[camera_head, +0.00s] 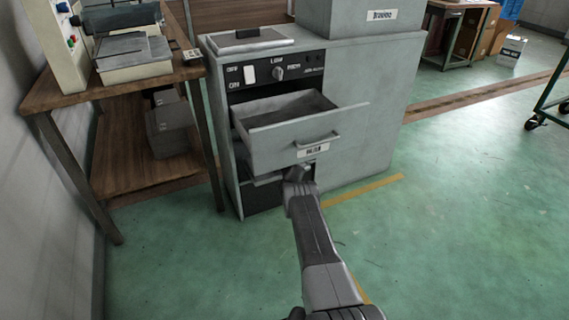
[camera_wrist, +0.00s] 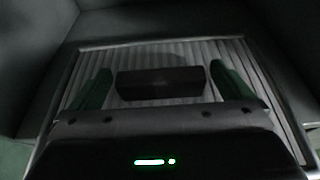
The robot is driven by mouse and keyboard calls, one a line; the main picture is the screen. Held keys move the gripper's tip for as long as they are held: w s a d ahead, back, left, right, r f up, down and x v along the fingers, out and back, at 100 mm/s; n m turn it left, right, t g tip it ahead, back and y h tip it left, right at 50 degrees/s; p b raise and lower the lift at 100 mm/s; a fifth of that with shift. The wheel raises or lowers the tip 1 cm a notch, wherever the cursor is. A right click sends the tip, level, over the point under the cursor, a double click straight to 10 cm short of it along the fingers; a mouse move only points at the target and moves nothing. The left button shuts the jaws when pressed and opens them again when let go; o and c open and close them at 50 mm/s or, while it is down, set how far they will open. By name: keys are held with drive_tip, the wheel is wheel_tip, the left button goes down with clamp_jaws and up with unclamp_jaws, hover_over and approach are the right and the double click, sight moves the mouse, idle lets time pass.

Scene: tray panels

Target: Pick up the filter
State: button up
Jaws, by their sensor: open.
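The filter (camera_wrist: 182,55), a light pleated panel in a thin frame, lies inside a dark compartment in the wrist view. A dark block (camera_wrist: 159,83) sits at its middle, perhaps its handle. My gripper (camera_wrist: 160,82) is open, with one finger on each side of the block and gaps between. Whether the fingers reach down to the block's height I cannot tell. In the head view my gripper (camera_head: 297,173) is at the cabinet's lower opening, just under the pulled-out drawer. The filter cannot be made out clearly there.
The grey cabinet's drawer (camera_head: 290,128) stands open and empty directly above my gripper. The cabinet (camera_head: 365,135) has a switch panel above the drawer. A wooden bench (camera_head: 150,185) with a machine stands close on the left. The green floor in front is clear.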

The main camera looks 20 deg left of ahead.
drive_tip(key=shift+r+p+v, duration=0.15)
drive_tip(key=shift+p+v, duration=1.05)
drive_tip(key=shift+p, duration=0.8)
drive_tip(key=shift+r+p+v, duration=0.15)
drive_tip(key=shift+p+v, duration=1.05)
drive_tip(key=shift+p, duration=0.8)
drive_tip(key=p+v, duration=0.5)
drive_tip(key=v, duration=0.3)
drive_tip(key=shift+f, duration=0.2)
drive_tip(key=shift+d, duration=0.1)
